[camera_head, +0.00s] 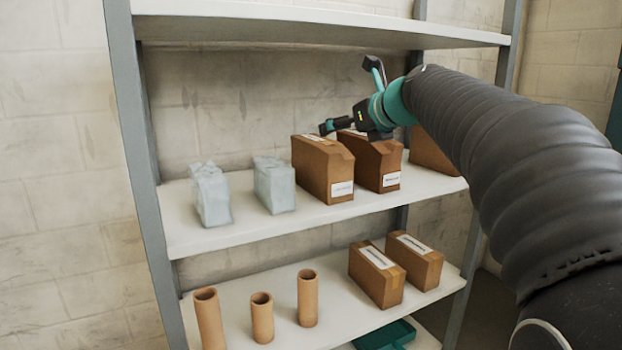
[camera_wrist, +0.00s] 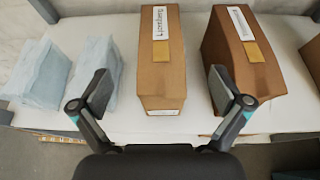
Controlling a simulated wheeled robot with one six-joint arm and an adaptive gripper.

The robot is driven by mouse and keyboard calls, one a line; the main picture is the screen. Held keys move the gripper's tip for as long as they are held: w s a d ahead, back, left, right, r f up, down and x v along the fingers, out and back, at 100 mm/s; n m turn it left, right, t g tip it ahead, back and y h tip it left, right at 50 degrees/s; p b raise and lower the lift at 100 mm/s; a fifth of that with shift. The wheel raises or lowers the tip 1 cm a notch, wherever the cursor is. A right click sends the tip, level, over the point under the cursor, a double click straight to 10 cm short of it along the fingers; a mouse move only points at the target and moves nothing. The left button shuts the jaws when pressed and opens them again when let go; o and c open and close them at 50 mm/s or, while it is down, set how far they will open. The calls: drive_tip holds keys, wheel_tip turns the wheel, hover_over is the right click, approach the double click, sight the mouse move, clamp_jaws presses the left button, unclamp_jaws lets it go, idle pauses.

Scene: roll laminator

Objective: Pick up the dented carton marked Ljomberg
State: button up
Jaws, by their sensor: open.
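A brown carton whose top label reads Ljomberg (camera_wrist: 160,62) stands upright in the middle of the wrist view. It is the left carton (camera_head: 318,172) of the middle shelf in the head view, and its upper edge looks uneven there. My gripper (camera_wrist: 161,86) is open and empty, with one finger at each side of this carton in the wrist view and a gap on both sides.
A second brown carton (camera_wrist: 262,70) with a bulging side stands close right; another (camera_head: 432,154) is further right. Two pale blue wrapped blocks (camera_head: 212,195) (camera_head: 274,186) stand left. The lower shelf holds cardboard tubes (camera_head: 262,318) and two cartons (camera_head: 377,278). An upper shelf (camera_head: 320,22) hangs overhead.

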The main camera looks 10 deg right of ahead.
drive_tip(key=x, duration=1)
drive_tip(key=shift+f, duration=0.45)
drive_tip(key=c, duration=1.4)
drive_tip(key=shift+r, duration=0.1)
